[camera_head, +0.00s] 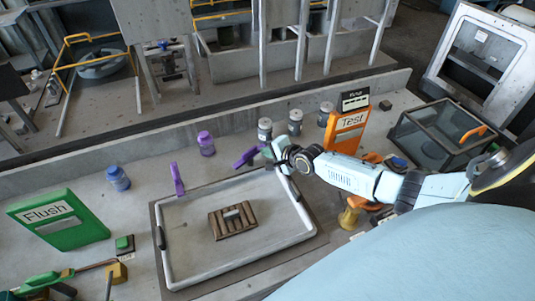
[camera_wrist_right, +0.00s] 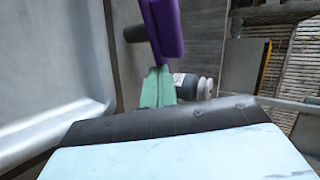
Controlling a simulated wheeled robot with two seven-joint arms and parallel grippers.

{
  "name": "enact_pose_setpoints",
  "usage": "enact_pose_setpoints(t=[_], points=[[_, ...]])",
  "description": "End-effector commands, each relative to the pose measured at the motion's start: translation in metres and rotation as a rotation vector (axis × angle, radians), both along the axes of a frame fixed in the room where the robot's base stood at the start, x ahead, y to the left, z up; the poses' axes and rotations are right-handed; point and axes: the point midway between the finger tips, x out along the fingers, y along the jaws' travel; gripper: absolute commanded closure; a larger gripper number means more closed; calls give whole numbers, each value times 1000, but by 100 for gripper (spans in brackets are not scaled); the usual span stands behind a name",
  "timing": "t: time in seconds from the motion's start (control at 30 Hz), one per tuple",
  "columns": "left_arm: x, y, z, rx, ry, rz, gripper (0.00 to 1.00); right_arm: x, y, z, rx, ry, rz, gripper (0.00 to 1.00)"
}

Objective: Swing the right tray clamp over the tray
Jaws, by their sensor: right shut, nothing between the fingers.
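The right tray clamp (camera_head: 246,157) is a purple lever at the far right corner of the white-rimmed tray (camera_head: 165,262). In the right wrist view the purple clamp (camera_wrist_right: 165,30) stands just beyond my fingertips. My right gripper (camera_head: 267,153) is shut and empty, with its pale green fingers (camera_wrist_right: 158,88) right beside the clamp. I cannot tell whether they touch it. The left tray clamp (camera_head: 177,180), also purple, stands at the tray's far left. A brown slatted block (camera_head: 232,220) lies in the tray. My left gripper is out of view.
Behind the tray stand a purple-capped jar (camera_head: 206,144), a blue jar (camera_head: 117,178) and several grey jars (camera_head: 265,130). An orange Test sign (camera_head: 346,130) and a glass box (camera_head: 440,137) are at right. A green Flush sign (camera_head: 58,219) is at left.

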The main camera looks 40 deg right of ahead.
Motion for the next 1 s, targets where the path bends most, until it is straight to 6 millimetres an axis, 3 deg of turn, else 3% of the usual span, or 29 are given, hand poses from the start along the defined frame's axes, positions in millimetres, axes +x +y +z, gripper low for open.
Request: enact_pose_setpoints(t=[0.37, 1.0], points=[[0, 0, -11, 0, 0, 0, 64, 8, -4, -1, 0, -1, -1, 100], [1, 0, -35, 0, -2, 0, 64, 42, -8, -1, 3, -1, -1, 100]])
